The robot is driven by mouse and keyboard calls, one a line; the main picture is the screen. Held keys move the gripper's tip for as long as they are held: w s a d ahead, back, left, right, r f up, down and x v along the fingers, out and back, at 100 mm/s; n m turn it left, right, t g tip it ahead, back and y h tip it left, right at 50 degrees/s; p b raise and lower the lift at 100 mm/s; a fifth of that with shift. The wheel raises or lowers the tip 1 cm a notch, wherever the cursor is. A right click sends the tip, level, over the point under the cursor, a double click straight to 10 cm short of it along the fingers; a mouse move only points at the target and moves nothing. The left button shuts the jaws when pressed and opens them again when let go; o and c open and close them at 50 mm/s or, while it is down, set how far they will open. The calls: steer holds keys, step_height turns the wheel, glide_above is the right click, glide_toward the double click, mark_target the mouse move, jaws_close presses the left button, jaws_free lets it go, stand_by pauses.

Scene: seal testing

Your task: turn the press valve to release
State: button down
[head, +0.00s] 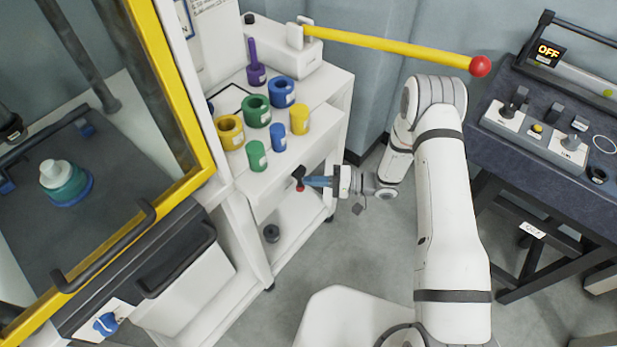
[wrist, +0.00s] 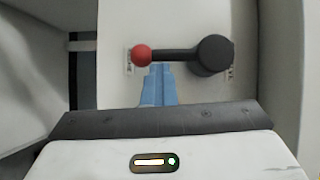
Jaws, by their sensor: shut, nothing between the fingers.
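The press valve shows in the wrist view as a black lever (wrist: 175,55) with a red ball (wrist: 141,56) at its left end and a round dark hub (wrist: 214,55) at its right end. The lever lies level across a white panel. In the head view, the red ball (head: 299,172) shows on the side of the white cart. My gripper (head: 308,181) is shut and empty, its blue fingers (wrist: 158,85) just below the lever near the ball. I cannot tell whether they touch the lever.
The white cart (head: 335,75) carries several colored cups and a yellow bar (head: 390,42) with a red end above. A yellow-framed cabinet (head: 190,180) stands at left. A dark bench (head: 520,165) with switches stands at right. The grey floor (head: 355,255) beside the cart is clear.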

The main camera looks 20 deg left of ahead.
stand_by(0.3)
steer(key=v, duration=1)
steer(key=shift+f, duration=0.25)
